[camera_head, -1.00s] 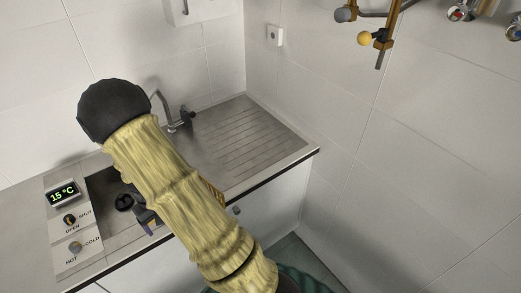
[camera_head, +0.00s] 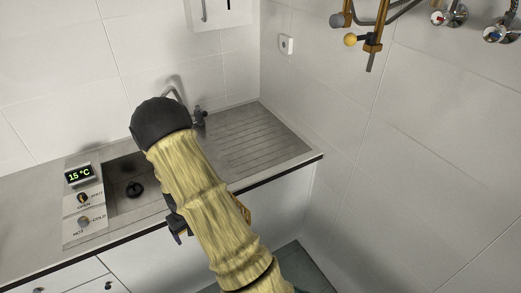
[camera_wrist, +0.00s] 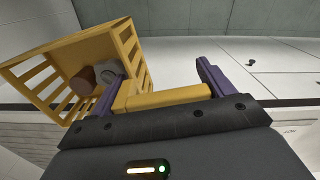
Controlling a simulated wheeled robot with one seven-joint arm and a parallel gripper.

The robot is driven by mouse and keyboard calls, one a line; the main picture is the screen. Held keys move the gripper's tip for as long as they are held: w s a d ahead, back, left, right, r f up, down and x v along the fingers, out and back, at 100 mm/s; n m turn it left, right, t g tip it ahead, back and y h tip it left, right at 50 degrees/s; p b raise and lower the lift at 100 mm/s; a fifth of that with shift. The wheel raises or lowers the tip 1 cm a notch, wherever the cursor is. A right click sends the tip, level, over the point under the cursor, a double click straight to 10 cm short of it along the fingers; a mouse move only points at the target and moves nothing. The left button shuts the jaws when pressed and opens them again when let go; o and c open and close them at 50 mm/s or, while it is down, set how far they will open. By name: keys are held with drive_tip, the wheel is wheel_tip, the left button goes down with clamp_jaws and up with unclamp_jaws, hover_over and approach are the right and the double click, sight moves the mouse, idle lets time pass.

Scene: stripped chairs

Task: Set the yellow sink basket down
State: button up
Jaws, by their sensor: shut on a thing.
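The yellow sink basket (camera_wrist: 72,64) is an open slatted box at the upper left of the wrist view, tilted in the picture. A brown rounded thing and a grey one lie inside it. My gripper (camera_wrist: 160,84) has purple fingers on either side of a yellow bar of the basket and is shut on it. In the head view, my gripper (camera_head: 178,226) shows partly beside my arm, in front of the counter's front edge. A small orange-yellow piece of the basket (camera_head: 241,208) shows past my arm; the rest is hidden behind it.
The counter holds a sink basin (camera_head: 133,183) with a dark drain and a bare ribbed drainboard (camera_head: 255,138). A tap (camera_head: 199,116) stands behind my arm. A panel with a 15 °C display (camera_head: 79,175) and knobs is at the left. Wall pipes (camera_head: 372,30) hang at the upper right.

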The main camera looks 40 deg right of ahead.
drive_tip(key=d+f, duration=0.1)
drive_tip(key=f, duration=0.1)
drive_tip(key=d+f+b, duration=0.1)
drive_tip(key=f, duration=0.2)
drive_tip(key=d+f+b, duration=0.1)
drive_tip(key=d+f, duration=0.1)
drive_tip(key=f, duration=0.1)
drive_tip(key=shift+s, duration=0.25)
